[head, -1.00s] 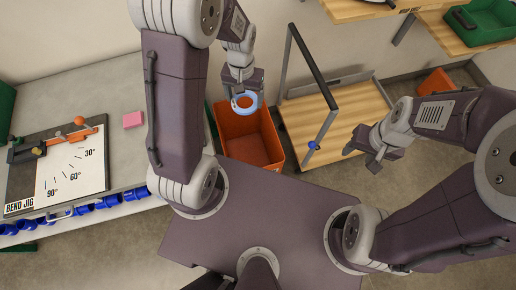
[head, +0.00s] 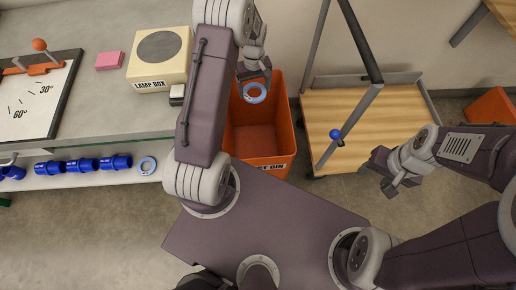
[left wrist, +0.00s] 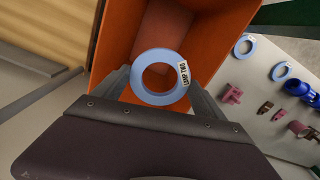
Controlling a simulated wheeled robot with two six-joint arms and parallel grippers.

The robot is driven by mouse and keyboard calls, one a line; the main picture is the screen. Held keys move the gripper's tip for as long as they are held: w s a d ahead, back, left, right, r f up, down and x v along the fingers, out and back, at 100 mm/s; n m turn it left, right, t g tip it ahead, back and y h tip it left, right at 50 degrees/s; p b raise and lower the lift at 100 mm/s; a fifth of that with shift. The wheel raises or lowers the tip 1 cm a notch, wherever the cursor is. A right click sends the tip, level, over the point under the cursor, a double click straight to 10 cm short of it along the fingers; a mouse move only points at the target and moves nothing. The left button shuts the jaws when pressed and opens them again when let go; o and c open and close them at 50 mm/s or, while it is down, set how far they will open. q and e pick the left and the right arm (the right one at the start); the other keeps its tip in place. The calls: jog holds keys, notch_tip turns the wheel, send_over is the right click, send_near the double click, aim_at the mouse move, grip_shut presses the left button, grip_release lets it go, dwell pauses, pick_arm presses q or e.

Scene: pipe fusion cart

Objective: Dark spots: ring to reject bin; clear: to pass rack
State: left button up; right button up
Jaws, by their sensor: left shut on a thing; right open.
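My left gripper (head: 255,76) is shut on a light-blue ring (head: 246,94). In the head view the ring appears over the back part of the orange reject bin (head: 281,165), whose front lettering is partly covered. In the left wrist view the ring (left wrist: 139,78) sits between the fingertips with the bin's orange wall (left wrist: 205,30) behind it. A white label with black letters is on the ring's right side. I see no dark spots on its visible face; its underside is hidden. My right gripper (head: 390,188) is open and empty, beside the wooden cart.
A bench at left holds a lamp box (head: 160,60), a pink block (head: 109,60) and a bend jig (head: 40,95). Below, a shelf carries blue couplers (head: 82,166) and another ring (head: 140,166). A wooden-topped cart (head: 375,115) with a tall frame stands right of the bin.

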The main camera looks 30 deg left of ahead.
pick_arm(q)
jog(key=shift+n, duration=0.4)
jog(key=f, duration=0.2)
jog(key=a+f+b, duration=0.1)
jog(key=f, duration=0.1)
jog(key=shift+w+a+f, duration=0.1)
jog(key=shift+w+f, duration=0.05)
pick_arm(e)
notch_tip(320, 180, down, 3)
jog(key=shift+f, duration=0.1)
pick_arm(q)
jog(key=shift+f+b, duration=0.1)
jog(key=shift+b, duration=0.2)
pick_arm(e)
jog(key=shift+f, duration=0.1)
pick_arm(q)
notch_tip(320, 180, down, 6)
jog(key=b, duration=0.6)
pick_arm(e)
notch_tip(320, 180, down, 6)
jog(key=shift+r, duration=0.1)
pick_arm(q)
jog(key=o, duration=1.4)
jog(key=shift+r, duration=0.25)
